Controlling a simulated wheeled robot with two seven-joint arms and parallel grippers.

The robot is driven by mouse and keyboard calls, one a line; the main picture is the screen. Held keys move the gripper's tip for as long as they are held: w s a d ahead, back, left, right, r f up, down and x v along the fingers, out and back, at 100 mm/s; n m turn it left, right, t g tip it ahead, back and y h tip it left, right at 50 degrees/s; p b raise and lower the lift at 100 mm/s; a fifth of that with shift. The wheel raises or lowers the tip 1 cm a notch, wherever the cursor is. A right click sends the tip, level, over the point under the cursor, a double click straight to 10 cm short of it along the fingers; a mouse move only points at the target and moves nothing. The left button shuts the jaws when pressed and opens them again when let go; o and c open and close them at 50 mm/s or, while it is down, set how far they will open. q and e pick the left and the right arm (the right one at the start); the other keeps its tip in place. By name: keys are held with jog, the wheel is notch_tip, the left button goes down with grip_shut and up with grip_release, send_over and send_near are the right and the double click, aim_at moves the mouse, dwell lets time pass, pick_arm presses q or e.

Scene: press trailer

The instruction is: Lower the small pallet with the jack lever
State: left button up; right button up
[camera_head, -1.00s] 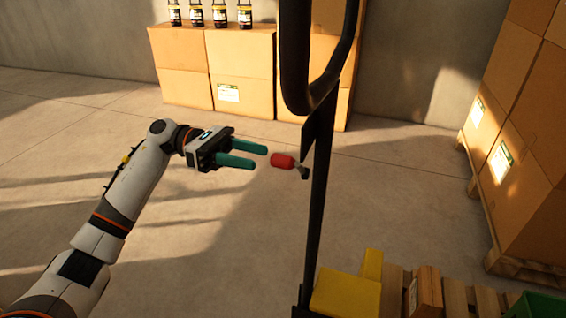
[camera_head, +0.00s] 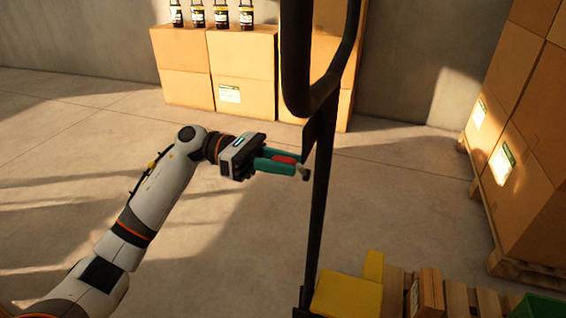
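The jack lever has a red grip (camera_head: 286,158) and a dark end piece beside the black upright post (camera_head: 318,215). My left gripper (camera_head: 296,163) is at the lever, with its teal fingers on either side of the red grip. Part of the grip is hidden by the fingers, and I cannot tell whether they press on it. Wooden slats (camera_head: 457,298), which look like the small pallet, show at the bottom right next to a yellow part (camera_head: 345,297). My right gripper is not in view.
A black curved bar (camera_head: 296,95) tops the post, close to my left gripper. Cardboard boxes (camera_head: 243,90) stand at the wall with several dark jars on top. Stacked boxes (camera_head: 520,185) on a pallet (camera_head: 480,210) are at the right. The floor at left is clear.

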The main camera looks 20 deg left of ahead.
pick_arm(q)
jog(key=shift+s+d+f, duration=0.1)
jog(key=shift+s+f, duration=0.05)
grip_shut()
